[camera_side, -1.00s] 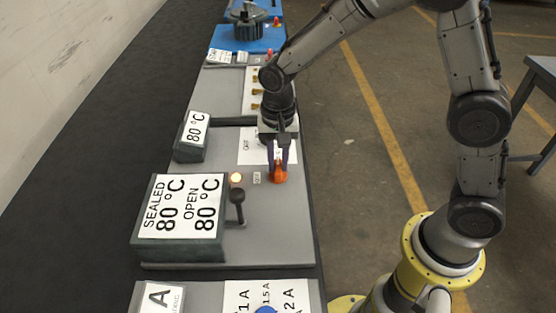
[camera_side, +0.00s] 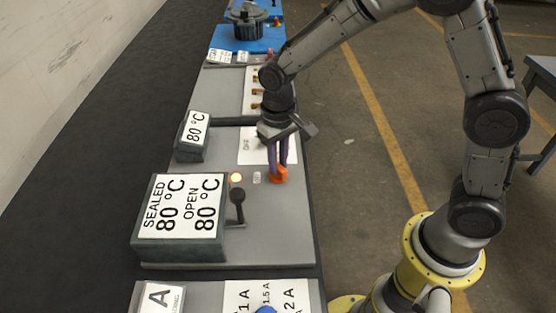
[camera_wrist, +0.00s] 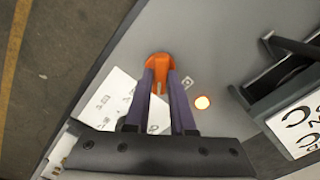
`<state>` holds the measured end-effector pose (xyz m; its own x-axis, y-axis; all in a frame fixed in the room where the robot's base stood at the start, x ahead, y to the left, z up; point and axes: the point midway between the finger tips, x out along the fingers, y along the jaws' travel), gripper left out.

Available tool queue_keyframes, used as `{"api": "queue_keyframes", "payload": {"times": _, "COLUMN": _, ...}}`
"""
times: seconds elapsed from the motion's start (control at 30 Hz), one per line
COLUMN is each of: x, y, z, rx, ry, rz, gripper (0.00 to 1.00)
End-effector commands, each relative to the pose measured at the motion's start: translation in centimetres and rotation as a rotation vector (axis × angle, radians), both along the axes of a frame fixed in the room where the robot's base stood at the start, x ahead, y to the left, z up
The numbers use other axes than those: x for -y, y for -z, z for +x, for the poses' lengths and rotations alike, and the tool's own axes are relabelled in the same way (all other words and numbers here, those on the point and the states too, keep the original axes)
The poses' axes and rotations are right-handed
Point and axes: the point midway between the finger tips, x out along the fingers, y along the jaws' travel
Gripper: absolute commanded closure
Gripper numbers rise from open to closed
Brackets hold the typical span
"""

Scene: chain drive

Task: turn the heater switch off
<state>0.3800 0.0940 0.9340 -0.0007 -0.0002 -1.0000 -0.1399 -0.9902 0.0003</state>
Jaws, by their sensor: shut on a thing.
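The heater switch is an orange knob (camera_side: 280,174) on the grey panel, near its right edge in the side view. It also shows in the wrist view (camera_wrist: 159,62), between and beyond the fingertips. My gripper (camera_side: 279,166) points down at it with its purple fingers shut on the knob. The fingers (camera_wrist: 160,84) cover part of the knob in the wrist view.
A box labelled "SEALED 80 °C OPEN 80 °C" (camera_side: 180,215) stands left of the knob, with a dark lever (camera_side: 237,197) beside it. A smaller "80 °C" box (camera_side: 192,135) stands farther back. The panel (camera_side: 275,235) in front of the knob is clear.

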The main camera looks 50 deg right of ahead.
Motion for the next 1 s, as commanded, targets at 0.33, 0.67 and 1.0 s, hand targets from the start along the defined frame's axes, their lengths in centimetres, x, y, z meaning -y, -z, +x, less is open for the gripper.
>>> {"api": "queue_keyframes", "payload": {"times": 0.33, "x": -0.01, "y": -0.18, "z": 0.03, "rx": 0.002, "ry": -0.327, "rz": 0.000, "gripper": 1.00}}
{"api": "queue_keyframes", "payload": {"times": 0.67, "x": -0.01, "y": -0.19, "z": 0.02, "rx": 0.002, "ry": -0.630, "rz": 0.000, "gripper": 1.00}}
{"api": "queue_keyframes", "payload": {"times": 1.0, "x": 0.00, "y": -0.22, "z": 0.04, "rx": 0.002, "ry": -0.849, "rz": 0.000, "gripper": 1.00}}
